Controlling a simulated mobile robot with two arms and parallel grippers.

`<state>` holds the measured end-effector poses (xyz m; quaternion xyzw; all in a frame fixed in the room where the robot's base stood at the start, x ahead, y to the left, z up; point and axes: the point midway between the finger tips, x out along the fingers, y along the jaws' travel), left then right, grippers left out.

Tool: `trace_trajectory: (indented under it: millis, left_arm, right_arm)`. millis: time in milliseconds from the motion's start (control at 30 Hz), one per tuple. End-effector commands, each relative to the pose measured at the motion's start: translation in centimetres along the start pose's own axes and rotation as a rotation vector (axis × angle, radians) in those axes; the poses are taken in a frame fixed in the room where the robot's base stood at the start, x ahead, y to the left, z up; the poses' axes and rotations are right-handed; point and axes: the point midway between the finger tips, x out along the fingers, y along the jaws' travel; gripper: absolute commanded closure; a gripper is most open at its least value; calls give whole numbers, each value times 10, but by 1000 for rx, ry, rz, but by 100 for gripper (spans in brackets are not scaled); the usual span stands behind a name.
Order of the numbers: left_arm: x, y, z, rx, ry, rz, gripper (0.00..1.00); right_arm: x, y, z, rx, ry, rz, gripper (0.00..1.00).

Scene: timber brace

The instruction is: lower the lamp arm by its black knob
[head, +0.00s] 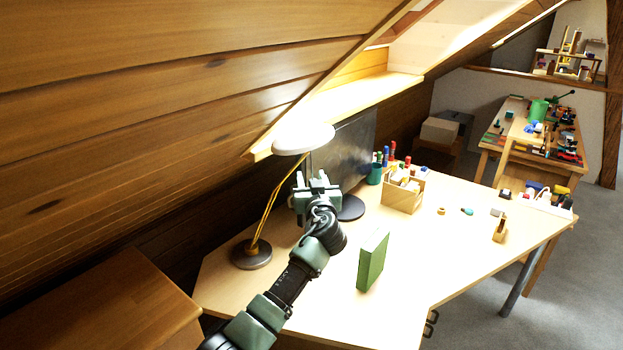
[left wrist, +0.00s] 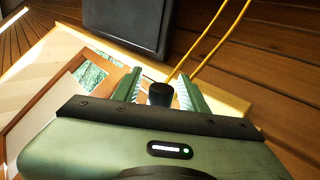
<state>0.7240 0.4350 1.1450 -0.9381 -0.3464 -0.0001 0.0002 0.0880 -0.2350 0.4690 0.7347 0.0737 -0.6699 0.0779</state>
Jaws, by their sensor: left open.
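The desk lamp has a white shade (head: 303,138), a thin yellow arm (head: 268,207) and a round dark base (head: 251,254) on the desk. My left gripper (head: 316,183) is raised over the desk, just below and right of the shade. In the left wrist view, the black knob (left wrist: 160,94) appears between the two green fingers of my left gripper (left wrist: 160,82), with a gap on each side. The fingers are open. Yellow lamp rods (left wrist: 215,43) run up from near the knob. In the head view the knob cannot be made out. My right gripper is not in view.
A dark monitor (head: 345,150) stands behind my left gripper. A green upright block (head: 373,262) and a wooden box (head: 404,192) of small items stand on the desk (head: 455,240). The sloped wooden ceiling (head: 150,110) hangs close above the lamp. The desk's front middle is mostly clear.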

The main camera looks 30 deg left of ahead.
Motion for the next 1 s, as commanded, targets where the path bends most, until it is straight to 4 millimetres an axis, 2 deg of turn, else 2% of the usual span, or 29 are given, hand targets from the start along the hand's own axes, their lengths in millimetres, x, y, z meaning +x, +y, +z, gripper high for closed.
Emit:
trace_trajectory:
  millis: [33,167,200,1000]
  left_arm:
    - [0,0,0,0,0,0,60]
    - [0,0,0,0,0,0,96]
    - [0,0,0,0,-1,0,100]
    - [-1,0,1,0,-2,0,100]
  right_arm:
    - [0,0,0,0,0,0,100]
    - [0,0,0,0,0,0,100]
    - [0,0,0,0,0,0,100]
    - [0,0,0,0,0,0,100]
